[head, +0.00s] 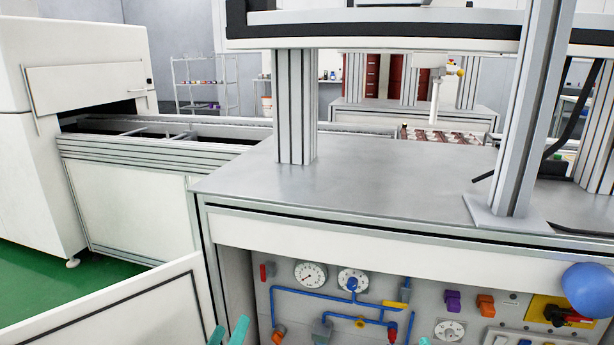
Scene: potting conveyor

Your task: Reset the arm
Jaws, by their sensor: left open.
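My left gripper (229,334) shows at the bottom edge, left of centre. Only its two teal fingertips are in the picture, spread apart with nothing between them, so it is open and empty. It appears in front of the lower panel of the grey workbench (390,185). A small teal sliver at the bottom edge, right of centre, may be a tip of my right gripper (423,341); its jaws cannot be made out. The rest of both arms is mostly out of the picture.
A panel with gauges (310,274), blue pipes and valves lies under the bench top. Aluminium posts (296,105) stand on the bench. A white hinged panel (120,310) juts out at lower left. A conveyor (150,145) runs from a white machine (30,120). The bench top is mostly clear.

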